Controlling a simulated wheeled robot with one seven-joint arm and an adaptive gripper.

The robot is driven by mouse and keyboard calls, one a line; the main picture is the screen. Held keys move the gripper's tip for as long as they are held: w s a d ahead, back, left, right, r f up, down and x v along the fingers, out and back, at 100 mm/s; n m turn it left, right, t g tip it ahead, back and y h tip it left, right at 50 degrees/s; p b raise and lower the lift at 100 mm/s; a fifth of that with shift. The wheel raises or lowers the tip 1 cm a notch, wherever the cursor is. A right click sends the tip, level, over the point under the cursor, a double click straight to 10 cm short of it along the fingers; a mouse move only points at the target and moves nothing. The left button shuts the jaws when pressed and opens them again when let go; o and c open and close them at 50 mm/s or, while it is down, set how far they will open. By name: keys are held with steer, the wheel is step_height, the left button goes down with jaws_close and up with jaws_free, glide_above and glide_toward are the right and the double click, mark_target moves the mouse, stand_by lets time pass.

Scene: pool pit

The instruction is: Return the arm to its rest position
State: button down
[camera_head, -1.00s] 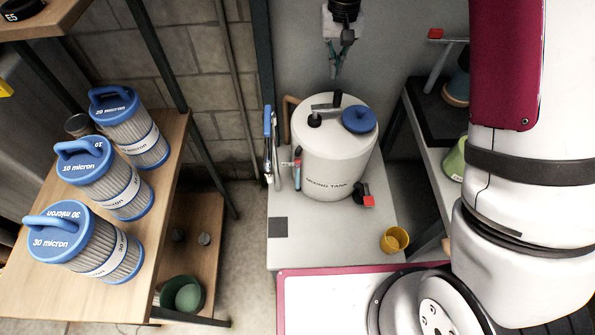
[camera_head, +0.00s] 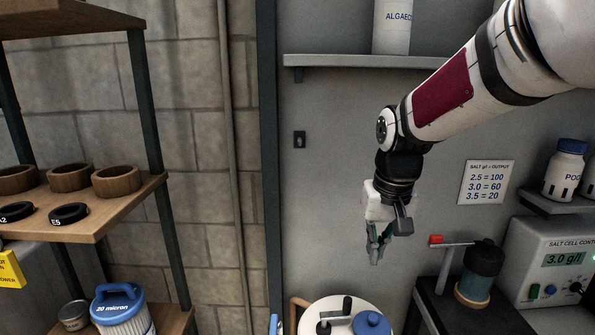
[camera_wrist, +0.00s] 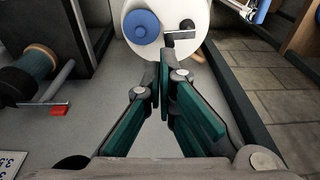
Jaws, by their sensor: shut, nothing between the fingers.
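My gripper (camera_head: 376,256) hangs pointing down in front of the grey wall in the head view, above and a little right of the white mixing tank (camera_head: 318,309). In the wrist view my gripper (camera_wrist: 163,112) shows its green-padded fingers converging, shut and empty. The tank (camera_wrist: 175,50) lies beyond the fingertips there, with its blue cap (camera_wrist: 141,27) and a black-handled fitting on top. My arm reaches in from the upper right, bent at the wrist.
A wall shelf (camera_head: 340,61) with a white bottle is above my gripper. To the right are a red-handled valve (camera_head: 436,240), a black-and-clear vessel (camera_head: 480,270) and a salt cell controller (camera_head: 553,262). A wooden rack (camera_head: 105,208) with rings stands left.

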steer(key=s+d+r+t, duration=0.1)
steer(key=s+d+r, duration=0.1)
steer(key=s, duration=0.9)
steer(key=s+d+r+t, duration=0.2)
steer(key=s+r, duration=0.2)
steer(key=s, duration=0.7)
steer(key=shift+s+t, duration=0.2)
steer(key=shift+t, duration=0.1)
steer(key=shift+r, duration=0.1)
